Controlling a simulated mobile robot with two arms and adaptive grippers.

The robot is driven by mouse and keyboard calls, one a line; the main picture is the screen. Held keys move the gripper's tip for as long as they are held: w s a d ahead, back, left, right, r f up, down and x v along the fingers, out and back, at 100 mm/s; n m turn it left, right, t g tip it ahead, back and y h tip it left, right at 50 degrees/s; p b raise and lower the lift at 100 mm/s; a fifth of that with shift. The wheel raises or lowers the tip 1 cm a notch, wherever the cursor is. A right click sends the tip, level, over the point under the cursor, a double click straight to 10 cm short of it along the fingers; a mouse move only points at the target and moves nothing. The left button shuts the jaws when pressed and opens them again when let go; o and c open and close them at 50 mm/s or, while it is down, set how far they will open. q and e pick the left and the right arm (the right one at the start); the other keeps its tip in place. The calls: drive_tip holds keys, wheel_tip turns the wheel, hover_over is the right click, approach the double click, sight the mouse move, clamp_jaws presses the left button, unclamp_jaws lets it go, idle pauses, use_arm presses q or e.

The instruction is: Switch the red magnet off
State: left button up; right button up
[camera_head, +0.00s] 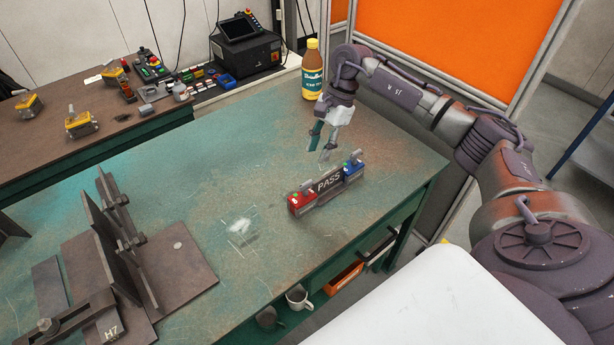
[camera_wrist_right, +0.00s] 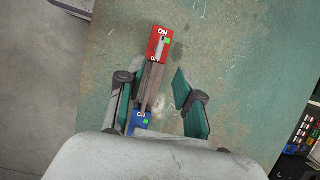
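The red magnet (camera_head: 301,204) sits at the left end of a dark bar marked PASS (camera_head: 329,182) on the green bench. In the right wrist view the red magnet (camera_wrist_right: 155,41) shows ON at its far end, OFF at its near end, a grey lever and a green patch nearer ON. The blue magnet (camera_head: 352,171) is at the bar's other end; in the wrist view it (camera_wrist_right: 138,120) is partly hidden by my gripper. My right gripper (camera_head: 322,146) is open and empty above the bench, near the blue magnet and apart from the red one. My left gripper is out of view.
A bottle (camera_head: 313,70) stands at the bench's back edge, close to my right arm. A steel fixture (camera_head: 180,262) stands at the left. A mug (camera_head: 298,298) and an orange bin (camera_head: 344,277) are below the front edge. The bench middle is clear.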

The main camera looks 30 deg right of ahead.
sight(306, 183)
drive_tip(key=p+x, duration=0.2)
drive_tip(key=x, duration=0.7)
drive_tip(key=shift+a+f, duration=0.25)
drive_tip(key=shift+f, duration=0.1)
drive_tip(key=shift+c, duration=0.3)
clamp_jaws()
